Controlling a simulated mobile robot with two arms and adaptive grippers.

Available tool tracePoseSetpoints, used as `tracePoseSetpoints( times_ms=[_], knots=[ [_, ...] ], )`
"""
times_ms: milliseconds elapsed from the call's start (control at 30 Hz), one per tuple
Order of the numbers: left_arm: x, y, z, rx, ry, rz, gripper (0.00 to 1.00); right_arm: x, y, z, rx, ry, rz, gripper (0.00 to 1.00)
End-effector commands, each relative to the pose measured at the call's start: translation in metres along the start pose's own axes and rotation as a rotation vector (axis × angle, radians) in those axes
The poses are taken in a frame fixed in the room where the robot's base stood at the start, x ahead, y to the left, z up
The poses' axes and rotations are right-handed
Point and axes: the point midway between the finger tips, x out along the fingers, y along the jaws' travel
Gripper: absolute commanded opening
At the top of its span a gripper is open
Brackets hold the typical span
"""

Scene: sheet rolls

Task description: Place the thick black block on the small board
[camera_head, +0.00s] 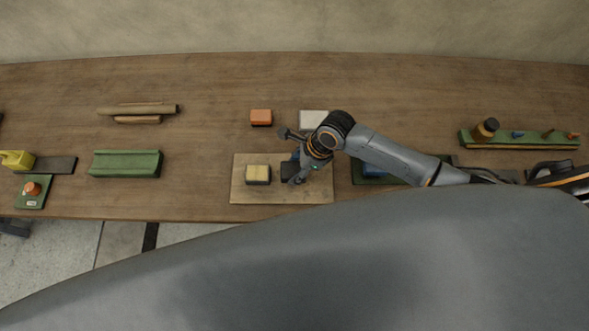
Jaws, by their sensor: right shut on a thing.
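The small board (242,191) is a light wooden rectangle near the table's front edge, left of my right arm. A thick black block (289,170) shows over the right half of the board. My right gripper (294,171) is shut on this block from the right and above, and hides part of it. I cannot tell whether the block touches the board or hangs just above it. A block with a pale yellow top and dark sides (258,174) sits on the board's left half, apart from the black block. My left gripper is not in view.
An orange block (261,117) and a white block (313,119) lie behind the board. A green tray with a blue item (373,171) is partly under my right arm. A green block (126,163), rolls (137,109) and a green rack (519,139) stand farther off.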

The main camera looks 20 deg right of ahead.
Motion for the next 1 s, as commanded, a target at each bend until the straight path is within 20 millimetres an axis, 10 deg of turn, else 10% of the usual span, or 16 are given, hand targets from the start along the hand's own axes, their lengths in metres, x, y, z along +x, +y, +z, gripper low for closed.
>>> tracePoseSetpoints(
  times_ms=[733,767,800,1000],
  knots=[
    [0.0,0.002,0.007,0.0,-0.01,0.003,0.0,0.039,-0.006,-0.012,0.0,-0.001,-0.001,0.15],
    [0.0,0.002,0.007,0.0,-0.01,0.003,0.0,0.039,-0.006,-0.013,0.0,0.0,-0.001,0.55],
    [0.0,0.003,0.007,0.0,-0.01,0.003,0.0,0.039,-0.006,-0.013,0.0,0.0,-0.001,0.63],
    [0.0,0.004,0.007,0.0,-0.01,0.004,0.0,0.038,-0.006,-0.013,-0.001,0.0,-0.001,0.74]
  ],
)
